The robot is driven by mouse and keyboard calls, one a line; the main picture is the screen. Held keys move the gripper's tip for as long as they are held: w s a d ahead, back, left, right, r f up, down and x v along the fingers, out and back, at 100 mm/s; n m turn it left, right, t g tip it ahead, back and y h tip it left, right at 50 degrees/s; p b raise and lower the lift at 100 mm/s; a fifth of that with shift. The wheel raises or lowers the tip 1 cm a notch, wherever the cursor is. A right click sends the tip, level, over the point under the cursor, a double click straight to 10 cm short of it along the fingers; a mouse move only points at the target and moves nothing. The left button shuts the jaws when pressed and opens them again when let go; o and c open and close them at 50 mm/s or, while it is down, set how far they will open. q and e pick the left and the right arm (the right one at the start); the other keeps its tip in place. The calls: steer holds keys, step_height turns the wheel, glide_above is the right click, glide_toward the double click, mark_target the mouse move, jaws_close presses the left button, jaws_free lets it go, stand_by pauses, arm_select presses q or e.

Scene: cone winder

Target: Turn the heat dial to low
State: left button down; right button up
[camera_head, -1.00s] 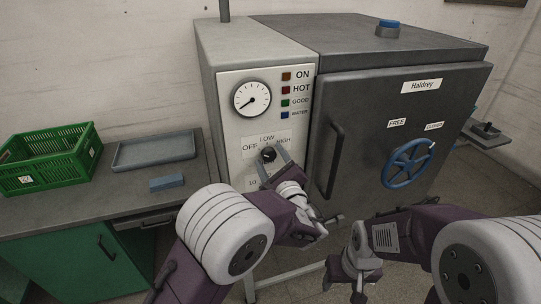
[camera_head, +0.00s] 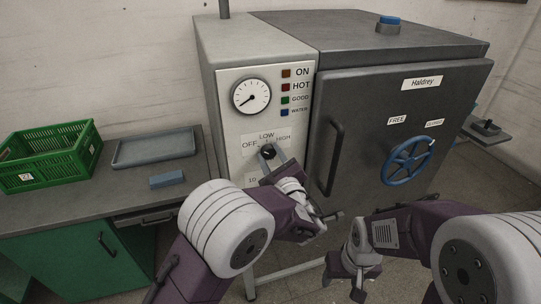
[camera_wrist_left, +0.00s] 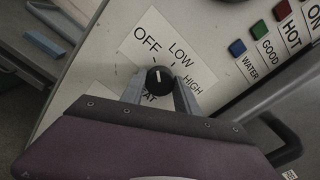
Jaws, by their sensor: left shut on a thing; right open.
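The heat dial (camera_head: 267,152) is a small black knob on the pale control panel, below the round gauge. In the left wrist view the dial (camera_wrist_left: 159,78) has a white pointer mark, which points up in the picture, between the OFF label (camera_wrist_left: 147,41) and the LOW label (camera_wrist_left: 181,54). The HIGH label (camera_wrist_left: 200,82) is at the right. My left gripper (camera_head: 270,157) is shut on the dial, one finger on each side in the wrist view. My right gripper (camera_head: 342,287) is open and empty, low in front of the oven.
The dark oven door (camera_head: 380,110) with its vertical handle (camera_head: 334,160) and blue handwheel (camera_head: 409,161) stands right of the panel. A green crate (camera_head: 48,157), grey tray (camera_head: 153,148) and blue block (camera_head: 169,181) lie on the bench at the left.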

arm_select(q)
steer(key=m+p, duration=0.1)
steer(key=m, duration=0.3)
steer(key=shift+r+m, duration=0.15)
steer(key=shift+m, duration=0.15)
steer(key=m+p, duration=0.3)
steer(key=m, duration=0.2)
steer(key=shift+d, duration=0.1)
steer(key=shift+m, duration=0.4)
steer(key=c, duration=0.9)
jaws_free()
steer(key=b+v, duration=0.1)
steer(key=v, duration=0.8)
steer(key=shift+b, duration=0.4)
